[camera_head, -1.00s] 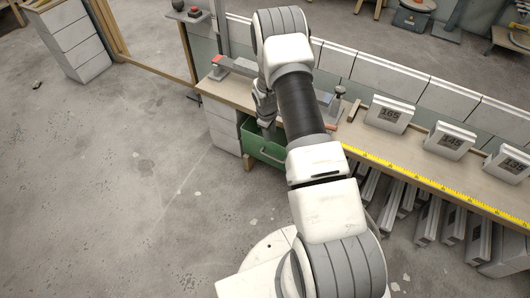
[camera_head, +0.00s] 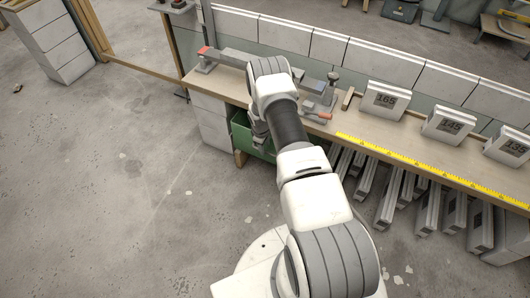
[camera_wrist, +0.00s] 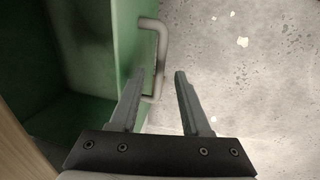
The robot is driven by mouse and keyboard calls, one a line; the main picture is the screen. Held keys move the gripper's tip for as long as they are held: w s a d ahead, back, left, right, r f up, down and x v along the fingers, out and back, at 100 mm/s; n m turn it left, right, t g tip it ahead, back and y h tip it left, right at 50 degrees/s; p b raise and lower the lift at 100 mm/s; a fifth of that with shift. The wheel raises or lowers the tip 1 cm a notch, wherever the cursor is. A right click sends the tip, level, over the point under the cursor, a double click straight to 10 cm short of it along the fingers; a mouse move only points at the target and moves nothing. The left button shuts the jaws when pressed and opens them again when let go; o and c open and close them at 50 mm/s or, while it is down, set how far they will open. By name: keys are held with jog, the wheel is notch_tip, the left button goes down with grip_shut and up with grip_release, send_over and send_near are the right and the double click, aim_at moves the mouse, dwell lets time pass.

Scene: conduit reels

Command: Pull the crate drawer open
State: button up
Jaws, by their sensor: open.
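The green crate drawer (camera_head: 240,129) sits under the left part of the workbench in the head view, partly hidden by my arm. In the wrist view its green front wall (camera_wrist: 127,40) and part of its inside show. Its grey bar handle (camera_wrist: 162,45) sticks out from that wall. My gripper (camera_wrist: 160,73) is open, with one finger on each side of the handle bar as seen from the wrist. I cannot tell how deep the bar lies between the fingers or whether they touch it. In the head view my gripper (camera_head: 260,143) is at the drawer front.
The wooden workbench (camera_head: 400,150) lies above the drawer; its edge (camera_wrist: 15,150) shows in the wrist view. A white drawer block (camera_head: 213,122) stands left of the crate. Grey conduit lengths (camera_head: 385,203) lie under the bench to the right. The concrete floor (camera_head: 120,190) in front is clear.

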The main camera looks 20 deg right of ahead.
jog(key=shift+w+d+f+b, duration=0.1)
jog(key=shift+f+b, duration=0.1)
jog(key=shift+f, duration=0.5)
jog(key=shift+w+d+f+b, duration=0.1)
jog(key=shift+f+b, duration=0.05)
jog(key=shift+f, duration=0.55)
jog(key=shift+c, duration=0.3)
grip_shut()
